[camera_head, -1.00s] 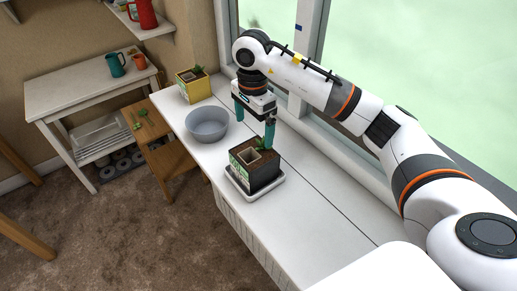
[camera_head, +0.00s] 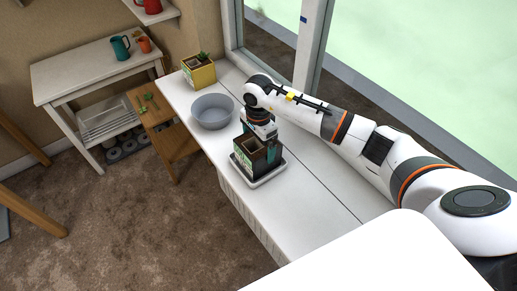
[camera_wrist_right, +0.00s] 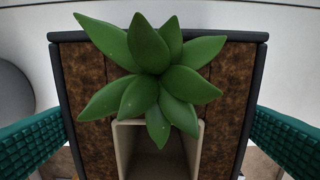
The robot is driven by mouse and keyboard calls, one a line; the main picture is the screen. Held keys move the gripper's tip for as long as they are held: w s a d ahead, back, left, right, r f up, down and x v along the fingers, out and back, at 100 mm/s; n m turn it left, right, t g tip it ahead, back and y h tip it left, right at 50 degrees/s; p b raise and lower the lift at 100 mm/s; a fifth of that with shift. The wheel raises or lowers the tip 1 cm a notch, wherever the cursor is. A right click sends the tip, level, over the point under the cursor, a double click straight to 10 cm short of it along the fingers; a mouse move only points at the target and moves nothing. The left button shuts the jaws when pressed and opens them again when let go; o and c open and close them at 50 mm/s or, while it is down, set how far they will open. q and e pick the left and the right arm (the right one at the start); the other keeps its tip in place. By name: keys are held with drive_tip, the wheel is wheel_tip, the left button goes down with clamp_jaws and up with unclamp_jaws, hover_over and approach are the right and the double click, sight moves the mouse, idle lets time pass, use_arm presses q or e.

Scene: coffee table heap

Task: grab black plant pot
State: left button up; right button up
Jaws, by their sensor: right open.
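The black plant pot (camera_head: 247,165) is a dark square pot with a label on its side, standing in a white tray (camera_head: 262,182) on the white counter. My right gripper (camera_head: 262,146) is down at the pot, partly hiding its top. In the right wrist view, the pot (camera_wrist_right: 228,37) shows from above with brown soil, a green succulent (camera_wrist_right: 150,80) and a beige square insert. The teal fingers of my right gripper (camera_wrist_right: 160,145) are open, one on each side of the pot. Contact with its walls cannot be told. My left gripper is not in view.
A grey bowl (camera_head: 212,111) stands on the counter left of the pot. A yellow plant pot (camera_head: 199,72) is farther back. The window frame (camera_head: 310,50) runs along the right side. The counter front of the pot is clear.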

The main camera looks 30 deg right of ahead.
drive_tip(key=shift+w+f, duration=0.1)
drive_tip(key=shift+f, duration=0.05)
drive_tip(key=shift+c, duration=0.3)
drive_tip(key=c, duration=1.2)
drive_tip(key=shift+w+d, duration=0.1)
